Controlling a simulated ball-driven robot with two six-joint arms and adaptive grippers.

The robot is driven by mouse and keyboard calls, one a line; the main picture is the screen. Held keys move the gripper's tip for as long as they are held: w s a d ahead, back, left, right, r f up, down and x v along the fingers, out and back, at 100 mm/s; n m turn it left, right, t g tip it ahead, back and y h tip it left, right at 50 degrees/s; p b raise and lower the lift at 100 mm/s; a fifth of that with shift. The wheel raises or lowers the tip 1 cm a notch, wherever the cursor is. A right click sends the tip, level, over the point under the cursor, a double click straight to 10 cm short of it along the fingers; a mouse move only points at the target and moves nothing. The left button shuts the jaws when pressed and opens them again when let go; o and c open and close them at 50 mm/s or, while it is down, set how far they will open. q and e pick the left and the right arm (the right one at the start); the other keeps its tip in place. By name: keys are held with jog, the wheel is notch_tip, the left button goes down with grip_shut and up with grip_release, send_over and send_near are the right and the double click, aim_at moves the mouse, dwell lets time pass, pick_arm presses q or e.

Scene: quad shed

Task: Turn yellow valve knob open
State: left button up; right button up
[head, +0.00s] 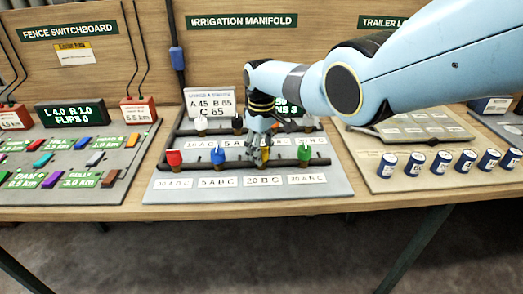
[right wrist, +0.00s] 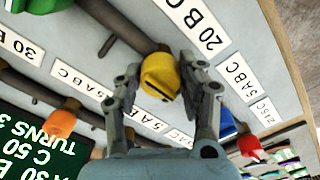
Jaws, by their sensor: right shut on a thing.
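The yellow valve knob (right wrist: 160,76) sits on the front pipe of the irrigation manifold board (head: 330,190). In the head view it is mostly hidden under my right gripper (head: 262,152), which points down at the front pipe above the "20 B C" label. In the right wrist view my right gripper (right wrist: 163,80) has one finger on each side of the yellow knob and is shut on it. My left gripper is not in view.
On the front pipe, red (head: 174,158), blue (head: 218,151) and green (head: 304,153) knobs stand beside it. A white knob (head: 201,124) is on the rear pipe. The fence switchboard (head: 120,165) lies left; a trailer board with several blue cylinders (head: 413,164) lies right.

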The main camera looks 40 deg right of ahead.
jog(key=shift+w, duration=0.1)
jog(key=o, duration=1.2)
notch_tip(320, 180, up, 12)
